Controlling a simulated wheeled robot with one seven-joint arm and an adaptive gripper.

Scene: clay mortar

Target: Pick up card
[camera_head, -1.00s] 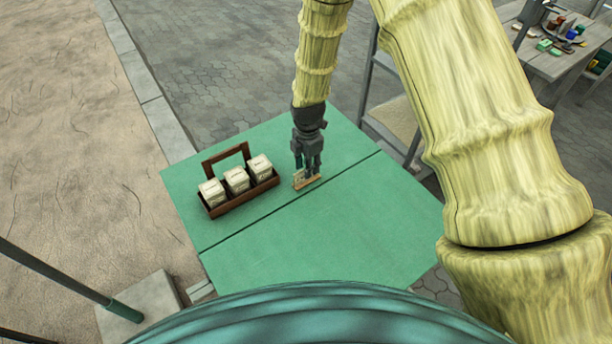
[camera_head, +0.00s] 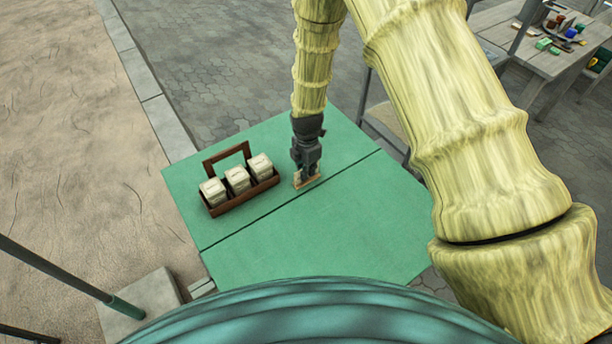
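The card (camera_head: 298,177) is a small pale piece standing in a low tan wooden holder (camera_head: 311,184) on the green table (camera_head: 310,235), right of the wooden caddy. My gripper (camera_head: 306,176) points down directly over the card, with its fingertips low at the card and holder. The fingers hide part of the card. The view is too small to tell whether the fingers are closed on it or still apart.
A brown wooden caddy (camera_head: 216,211) with an upright handle holds 3 pale boxes, left of my gripper. The table's front half is bare. A chair (camera_head: 385,117) stands behind the table's right side. A grey table (camera_head: 545,62) with small items stands at the back right.

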